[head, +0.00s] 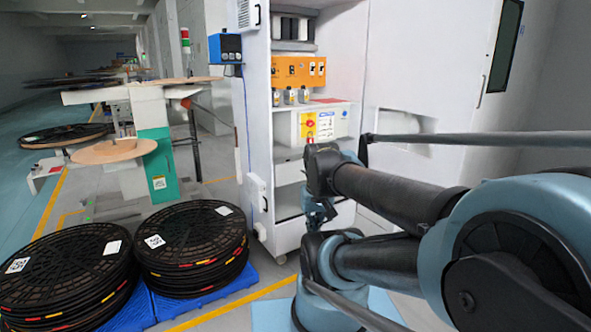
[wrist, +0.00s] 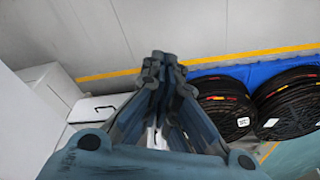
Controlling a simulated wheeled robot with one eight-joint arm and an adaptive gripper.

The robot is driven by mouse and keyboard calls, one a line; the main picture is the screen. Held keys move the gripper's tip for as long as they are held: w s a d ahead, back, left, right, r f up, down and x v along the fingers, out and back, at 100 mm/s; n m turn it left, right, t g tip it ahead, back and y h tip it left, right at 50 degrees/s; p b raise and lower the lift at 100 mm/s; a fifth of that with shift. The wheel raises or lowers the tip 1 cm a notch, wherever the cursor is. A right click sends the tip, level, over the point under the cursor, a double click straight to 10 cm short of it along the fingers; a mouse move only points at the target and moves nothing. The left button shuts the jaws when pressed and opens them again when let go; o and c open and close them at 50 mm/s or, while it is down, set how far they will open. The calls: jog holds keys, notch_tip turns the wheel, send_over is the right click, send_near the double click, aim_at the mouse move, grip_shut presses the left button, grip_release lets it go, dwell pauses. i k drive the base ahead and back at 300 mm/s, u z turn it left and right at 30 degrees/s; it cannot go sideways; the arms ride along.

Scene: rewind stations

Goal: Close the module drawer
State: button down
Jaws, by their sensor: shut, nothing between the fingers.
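The white cabinet (head: 258,110) stands open at the centre of the head view. Inside it is a white module (head: 283,130) with a yellow label and red knob. Lower white drawer-like fronts (head: 288,238) are below, partly hidden by my arm; I cannot tell which is the module drawer or how far it is out. In the wrist view, a white box-like part with a dark handle (wrist: 104,108) lies left of my gripper (wrist: 163,60). My gripper is shut and empty, its fingertips apart from that part. In the head view the gripper hangs, small, before the lower cabinet.
Stacks of black reels (head: 190,245) sit on a blue pallet (head: 225,290) left of the cabinet. A rewind stand (head: 155,165) with a green panel is behind them. The cabinet's door (head: 430,75) stands open at the right. Grey floor (wrist: 210,25) with a yellow line is clear.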

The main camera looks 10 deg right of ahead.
aim_at(293, 171)
jog(key=z, duration=0.05)
jog(key=k, duration=1)
jog(key=u, duration=0.6)
jog(key=i, duration=1.1)
jog(key=z, duration=0.5)
jog(key=i, duration=0.7)
jog(key=z, duration=0.5)
